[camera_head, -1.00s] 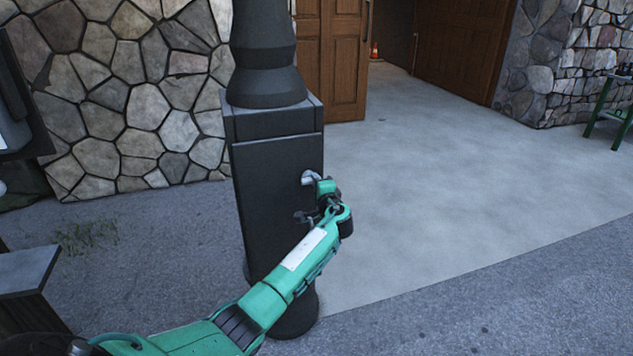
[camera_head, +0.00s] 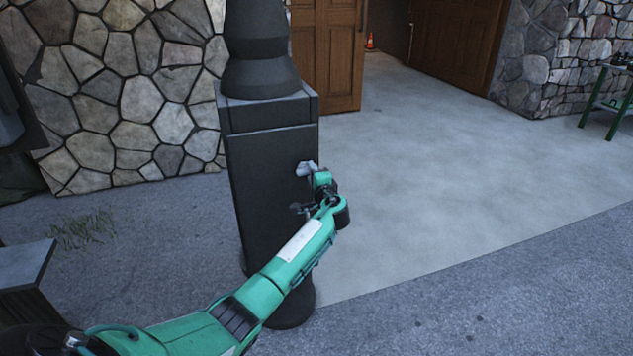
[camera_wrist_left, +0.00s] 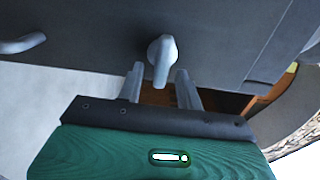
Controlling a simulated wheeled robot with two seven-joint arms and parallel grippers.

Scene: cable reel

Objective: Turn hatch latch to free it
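The hatch latch is a grey metal lever (camera_wrist_left: 162,52) on the dark hatch panel of a black pillar-like housing (camera_head: 270,190). In the left wrist view its handle points down towards the gripper, slightly slanted. My left gripper (camera_wrist_left: 160,86) has its two grey fingers apart, one on each side of the handle's lower end, with visible gaps. I cannot tell whether either finger touches it. In the head view my green left arm reaches to the panel's right side, and the gripper (camera_head: 312,174) partly hides the latch. My right gripper is out of view.
A second grey handle (camera_wrist_left: 22,44) sits at the left of the wrist view. A stone wall (camera_head: 130,90) stands behind the housing. Open concrete floor (camera_head: 450,170) lies to the right, with a wooden door (camera_head: 328,60) and a green stand (camera_head: 606,105) beyond.

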